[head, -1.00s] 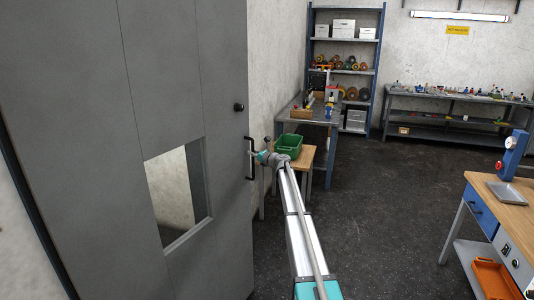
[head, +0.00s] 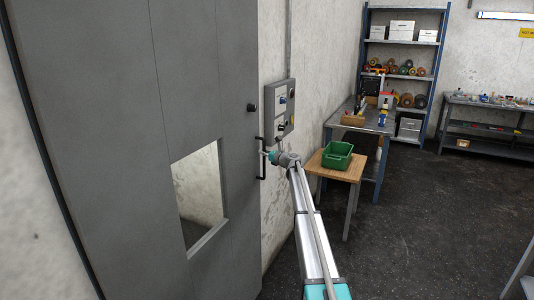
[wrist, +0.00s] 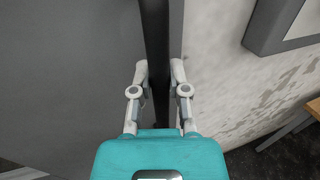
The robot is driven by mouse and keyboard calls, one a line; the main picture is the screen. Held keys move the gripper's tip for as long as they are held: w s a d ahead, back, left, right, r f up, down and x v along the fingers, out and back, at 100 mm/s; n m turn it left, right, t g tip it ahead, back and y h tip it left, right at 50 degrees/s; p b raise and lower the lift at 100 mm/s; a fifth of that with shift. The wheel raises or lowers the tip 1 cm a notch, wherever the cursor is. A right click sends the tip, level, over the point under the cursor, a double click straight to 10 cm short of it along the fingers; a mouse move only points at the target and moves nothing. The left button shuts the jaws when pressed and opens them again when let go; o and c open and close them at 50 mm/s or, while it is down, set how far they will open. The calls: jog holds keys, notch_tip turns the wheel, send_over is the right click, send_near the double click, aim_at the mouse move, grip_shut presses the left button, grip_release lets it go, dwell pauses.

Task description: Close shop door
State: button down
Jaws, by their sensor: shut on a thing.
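The grey shop door (head: 120,120) fills the left of the head view and stands open, with a square window (head: 199,195) in it. A black bar handle (head: 262,172) is on its right edge side. My gripper (head: 265,154) is at the handle's upper part. In the wrist view the handle (wrist: 155,40) runs vertically between the two fingers, and my gripper (wrist: 158,80) is shut on it. The door face (wrist: 65,75) lies left of the handle in that view. The fingertip contact is partly hidden behind the finger joints.
A grey control box (head: 281,110) is on the wall just right of the door. A small wooden table (head: 337,170) with a green bin (head: 337,154) stands to the right. A workbench (head: 350,125) and shelf (head: 405,50) are behind. The dark floor (head: 400,230) at right is clear.

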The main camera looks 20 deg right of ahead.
jog(key=shift+w+a, duration=0.4)
jog(key=shift+a, duration=0.1)
jog(key=c, duration=0.6)
grip_release()
jog(key=shift+w+a, duration=0.1)
jog(key=shift+a, duration=0.1)
jog(key=shift+d, duration=0.2)
jog(key=shift+d, duration=0.1)
jog(key=v, duration=1.2)
